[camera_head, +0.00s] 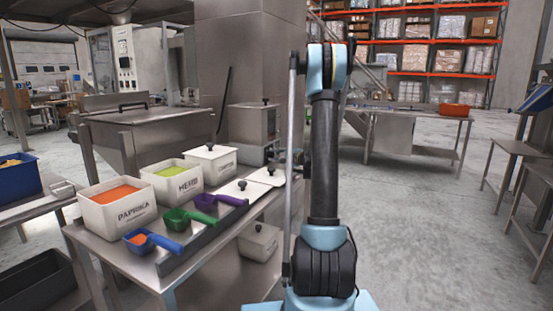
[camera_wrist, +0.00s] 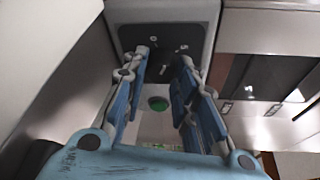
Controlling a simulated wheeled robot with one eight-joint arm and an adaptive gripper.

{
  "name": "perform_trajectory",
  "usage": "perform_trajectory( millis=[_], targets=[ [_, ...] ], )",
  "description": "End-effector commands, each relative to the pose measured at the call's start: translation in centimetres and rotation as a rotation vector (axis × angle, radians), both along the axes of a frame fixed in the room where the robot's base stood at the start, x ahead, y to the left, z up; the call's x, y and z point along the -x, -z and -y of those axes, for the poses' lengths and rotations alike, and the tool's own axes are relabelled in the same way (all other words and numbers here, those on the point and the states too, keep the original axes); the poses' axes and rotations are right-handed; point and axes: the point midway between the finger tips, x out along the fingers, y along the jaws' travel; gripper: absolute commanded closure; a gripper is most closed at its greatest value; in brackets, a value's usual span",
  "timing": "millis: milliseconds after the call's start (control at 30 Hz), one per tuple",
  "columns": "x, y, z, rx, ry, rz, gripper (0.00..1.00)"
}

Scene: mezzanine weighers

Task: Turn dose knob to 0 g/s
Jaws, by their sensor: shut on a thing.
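The dose knob (camera_wrist: 166,63) is a small dark shape on the dark panel (camera_wrist: 190,34) of a grey unit in the wrist view. My gripper (camera_wrist: 163,62) reaches toward that panel with its two blue fingers on either side of the knob, shut on it. The fingers partly hide the knob, and its pointer and scale cannot be read. In the head view the steel unit (camera_head: 249,122) stands at the back end of the bench, and my arm hides most of my gripper.
The steel bench (camera_head: 142,268) holds a paprika bin (camera_head: 118,212), a herb bin (camera_head: 180,187), a lidded white bin (camera_head: 211,167) and blue, green and purple scoops. A tall steel column (camera_head: 240,50) rises behind. Open floor (camera_head: 420,220) lies to the right.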

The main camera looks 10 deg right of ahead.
Motion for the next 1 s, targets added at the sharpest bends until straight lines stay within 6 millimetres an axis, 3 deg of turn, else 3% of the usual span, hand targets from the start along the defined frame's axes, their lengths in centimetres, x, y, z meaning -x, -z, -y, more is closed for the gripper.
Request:
perform_trajectory(
  millis=[400,933,967,1000],
  targets=[
    [0.1,0.33,-0.38,0.119,-0.008,0.158,0.98],
    [0.02,0.34,-0.31,0.136,-0.006,0.18,0.98],
    [0.01,0.33,-0.3,0.136,-0.006,0.18,0.72],
    [0.01,0.32,-0.29,0.135,-0.006,0.18,0.63]
  ],
)
